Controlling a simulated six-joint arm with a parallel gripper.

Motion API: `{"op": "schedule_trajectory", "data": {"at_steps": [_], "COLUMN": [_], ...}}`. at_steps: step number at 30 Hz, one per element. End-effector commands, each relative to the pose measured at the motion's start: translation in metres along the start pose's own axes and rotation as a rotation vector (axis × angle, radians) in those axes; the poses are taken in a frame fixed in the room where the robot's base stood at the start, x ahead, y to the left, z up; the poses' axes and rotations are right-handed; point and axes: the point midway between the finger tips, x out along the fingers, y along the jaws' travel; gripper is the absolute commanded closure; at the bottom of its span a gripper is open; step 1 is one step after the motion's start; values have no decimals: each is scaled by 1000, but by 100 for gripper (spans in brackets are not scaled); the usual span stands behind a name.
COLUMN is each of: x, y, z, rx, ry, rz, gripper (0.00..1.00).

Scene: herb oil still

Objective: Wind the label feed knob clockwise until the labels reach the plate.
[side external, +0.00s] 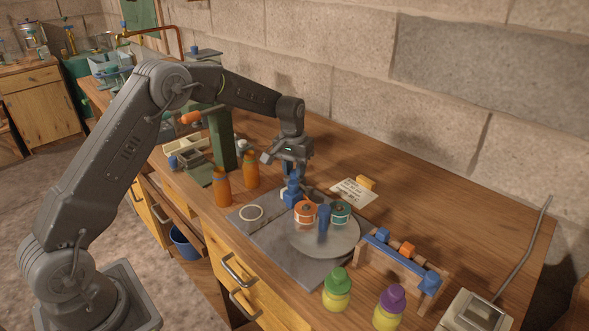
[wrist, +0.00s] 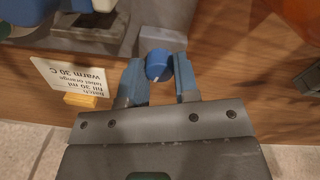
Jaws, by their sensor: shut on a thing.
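My gripper (wrist: 159,82) is shut on a round blue knob (wrist: 158,65), its blue fingers on either side. The knob carries a small pale mark near its lower edge in the wrist view. In the side view, my gripper (side external: 293,172) points down over the grey mat, and its fingers hide most of the knob. An orange roll (side external: 305,212) and a teal roll (side external: 341,210) stand close by, at the back of a round grey plate (side external: 340,243). A blue post stands between them. I cannot tell where the label strip's end is.
A printed card (side external: 354,193) lies behind the rolls, with a yellow block (side external: 366,182). Two orange bottles (side external: 222,187) stand left of my gripper. A wooden rack (side external: 402,262) and two yellow jars (side external: 337,290) stand in front. The bench's right rear is clear.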

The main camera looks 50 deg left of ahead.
Motion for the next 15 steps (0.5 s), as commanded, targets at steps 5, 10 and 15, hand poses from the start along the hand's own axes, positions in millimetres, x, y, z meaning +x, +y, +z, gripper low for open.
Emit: {"op": "schedule_trajectory", "data": {"at_steps": [5,10,15], "x": [0,0,-1], "y": [1,1,1], "z": [0,0,0], "rx": [169,330,491], "ry": [-10,-18,-25], "rz": [2,2,2], "gripper": [95,95,95]}}
